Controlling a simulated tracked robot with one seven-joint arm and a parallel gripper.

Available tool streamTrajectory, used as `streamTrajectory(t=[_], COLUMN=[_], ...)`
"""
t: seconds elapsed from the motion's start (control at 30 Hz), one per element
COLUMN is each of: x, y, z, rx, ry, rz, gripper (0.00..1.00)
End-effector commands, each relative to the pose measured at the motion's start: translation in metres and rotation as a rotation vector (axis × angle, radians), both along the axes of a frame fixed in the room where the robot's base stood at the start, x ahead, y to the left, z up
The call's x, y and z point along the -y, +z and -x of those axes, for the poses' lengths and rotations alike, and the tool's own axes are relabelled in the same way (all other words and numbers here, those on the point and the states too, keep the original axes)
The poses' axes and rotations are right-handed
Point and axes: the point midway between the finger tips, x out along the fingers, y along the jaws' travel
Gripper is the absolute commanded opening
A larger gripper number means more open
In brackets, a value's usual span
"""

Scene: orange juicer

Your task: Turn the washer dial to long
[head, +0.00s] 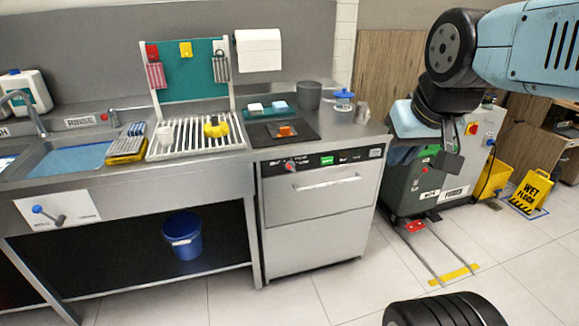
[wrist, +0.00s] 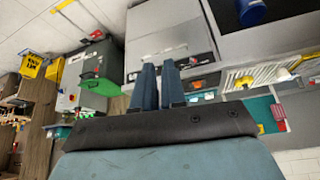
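The washer (head: 310,240) is a steel front-loading unit under the counter in the middle of the head view. Its black control strip carries a red dial (head: 290,166), a green display (head: 327,160) and small markings too small to read. The dial's setting cannot be told. My gripper (head: 448,150) hangs to the right of the washer, well apart from the dial. In the wrist view its two blue-grey fingers (wrist: 159,68) stand close together with a narrow gap and nothing between them. The washer front (wrist: 160,35) appears upside down beyond them.
A grey-green machine (head: 440,180) stands right of the washer, behind my gripper. A yellow wet floor sign (head: 531,191) is farther right. Above the washer, the counter holds a dark mat (head: 265,140) with an orange item. The tiled floor (head: 350,285) before the washer is clear.

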Motion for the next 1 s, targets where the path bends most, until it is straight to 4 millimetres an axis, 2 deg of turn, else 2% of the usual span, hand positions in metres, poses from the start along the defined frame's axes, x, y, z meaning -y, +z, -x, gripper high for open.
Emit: streamTrajectory(t=[0.03, 0.13, 0.27, 0.6, 1.0], x=[0.0, -0.002, -0.005, -0.016, -0.035], y=[-0.001, -0.004, -0.012, -0.043, -0.097], z=[-0.006, -0.026, -0.067, -0.171, -0.271], rx=[0.004, 0.028, 0.082, 0.239, 0.427], ry=[0.006, 0.03, 0.076, 0.201, 0.335], rz=[0.003, 0.015, 0.04, 0.116, 0.213], gripper=[0.16, 0.26, 0.38, 0.38, 0.38])
